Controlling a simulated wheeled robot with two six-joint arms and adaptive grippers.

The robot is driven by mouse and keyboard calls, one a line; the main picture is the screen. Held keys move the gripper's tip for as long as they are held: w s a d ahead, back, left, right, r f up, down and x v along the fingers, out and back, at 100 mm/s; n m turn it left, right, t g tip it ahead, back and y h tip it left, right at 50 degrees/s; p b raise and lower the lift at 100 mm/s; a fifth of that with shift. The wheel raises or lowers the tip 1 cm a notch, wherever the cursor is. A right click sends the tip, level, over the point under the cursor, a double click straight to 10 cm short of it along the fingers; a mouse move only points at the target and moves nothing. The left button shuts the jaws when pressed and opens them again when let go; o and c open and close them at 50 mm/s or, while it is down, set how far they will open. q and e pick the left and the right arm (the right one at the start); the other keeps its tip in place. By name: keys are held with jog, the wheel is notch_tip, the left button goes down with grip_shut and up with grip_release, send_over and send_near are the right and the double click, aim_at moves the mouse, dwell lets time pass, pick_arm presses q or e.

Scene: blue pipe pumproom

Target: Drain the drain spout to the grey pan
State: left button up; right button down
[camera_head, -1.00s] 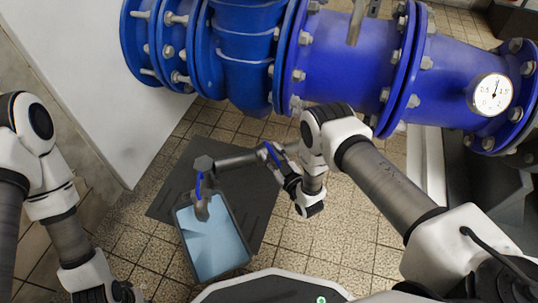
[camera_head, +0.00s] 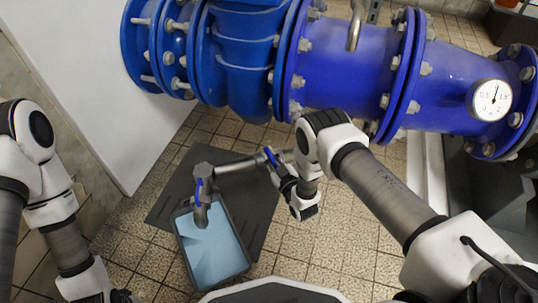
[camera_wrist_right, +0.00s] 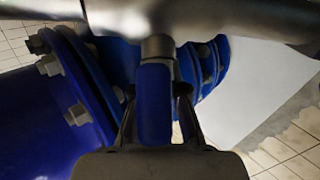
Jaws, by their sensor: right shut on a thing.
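The drain spout (camera_head: 201,208) is a grey pipe end that bends downward, with a blue part at its bend. It hangs over the far end of the grey pan (camera_head: 249,268). The pan lies on a dark mat and its inside shows pale blue, like water. A grey pipe runs right from the spout to a blue valve handle (camera_head: 272,157). My right gripper (camera_head: 280,168) is shut on this handle, which also shows between the fingers in the right wrist view (camera_wrist_right: 154,105). My left gripper (camera_head: 112,297) is at the lower left edge, mostly cut off, apart from the pan.
Large blue flanged pipes (camera_head: 345,65) with bolts and a round gauge (camera_head: 491,100) cross the top. The dark mat (camera_head: 262,205) lies on tiled floor. A white wall panel (camera_head: 110,95) stands at the left. Bare tiles (camera_head: 340,250) lie right of the mat.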

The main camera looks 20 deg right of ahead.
jog(key=m+h, duration=0.1)
jog(key=m+h+p, duration=0.1)
jog(key=m, duration=0.1)
jog(key=shift+d+h, duration=0.2)
jog(key=shift+h, duration=0.1)
jog(key=shift+d+f+m+h+p, duration=0.2)
jog(key=shift+m+h+p, duration=0.1)
jog(key=shift+m+h, duration=0.6)
jog(key=c, duration=1.2)
grip_release()
jog(key=shift+f, duration=0.1)
jog(key=s, duration=1.2)
